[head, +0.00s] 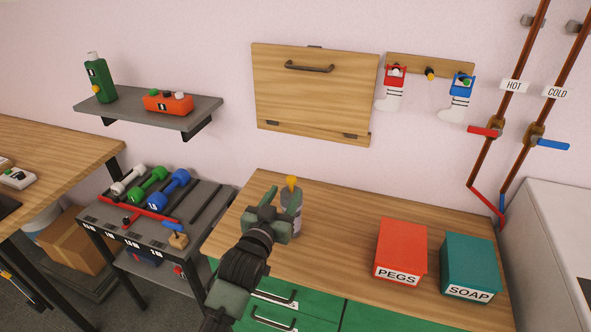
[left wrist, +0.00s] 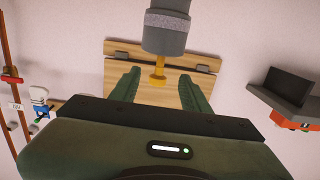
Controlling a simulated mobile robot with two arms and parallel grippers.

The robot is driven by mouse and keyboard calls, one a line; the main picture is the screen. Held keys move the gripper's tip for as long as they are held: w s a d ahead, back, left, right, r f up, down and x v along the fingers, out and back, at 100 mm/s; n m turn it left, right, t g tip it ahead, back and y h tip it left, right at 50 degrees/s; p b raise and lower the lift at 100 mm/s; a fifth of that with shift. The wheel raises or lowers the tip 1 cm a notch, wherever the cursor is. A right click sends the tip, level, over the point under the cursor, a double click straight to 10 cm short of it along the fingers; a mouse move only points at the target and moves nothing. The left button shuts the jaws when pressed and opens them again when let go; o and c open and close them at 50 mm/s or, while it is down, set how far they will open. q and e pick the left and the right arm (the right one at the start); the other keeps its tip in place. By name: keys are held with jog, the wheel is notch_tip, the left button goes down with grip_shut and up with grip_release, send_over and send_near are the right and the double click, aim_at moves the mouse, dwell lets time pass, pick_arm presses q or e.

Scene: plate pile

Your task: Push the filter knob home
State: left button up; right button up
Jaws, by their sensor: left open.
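The filter is a grey cylinder (head: 291,216) standing upright on the wooden counter. A yellow knob (head: 291,181) sticks up from its top. My left gripper (head: 284,196) is open in front of the cylinder, near its upper part, and partly hides it. In the left wrist view, which looks upside down, the grey cylinder (left wrist: 167,28) comes in from the top. Its yellow knob (left wrist: 158,74) appears between the two spread green fingers of my left gripper (left wrist: 159,78), with gaps on both sides. I cannot tell the knob's exact depth. My right gripper is not in view.
A red PEGS box (head: 401,249) and a teal SOAP box (head: 468,264) stand right on the counter (head: 340,240). A wooden wall flap (head: 310,95) hangs behind. A dumbbell rack (head: 120,205) stands left. The counter between cylinder and boxes is clear.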

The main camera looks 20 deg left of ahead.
pick_arm(q)
jog(key=shift+w+r+t, duration=0.2)
jog(key=shift+w+r, duration=0.05)
jog(key=shift+r, duration=0.2)
jog(key=shift+w+r+t, duration=0.2)
jog(key=shift+r, duration=0.25)
jog(key=w+p, duration=0.1)
jog(key=w, duration=0.5)
jog(key=shift+w+d+r+p, duration=0.1)
jog(key=shift+w+d+p, duration=0.05)
jog(key=shift+w+p, duration=0.2)
jog(key=shift+w, duration=0.45)
grip_shut()
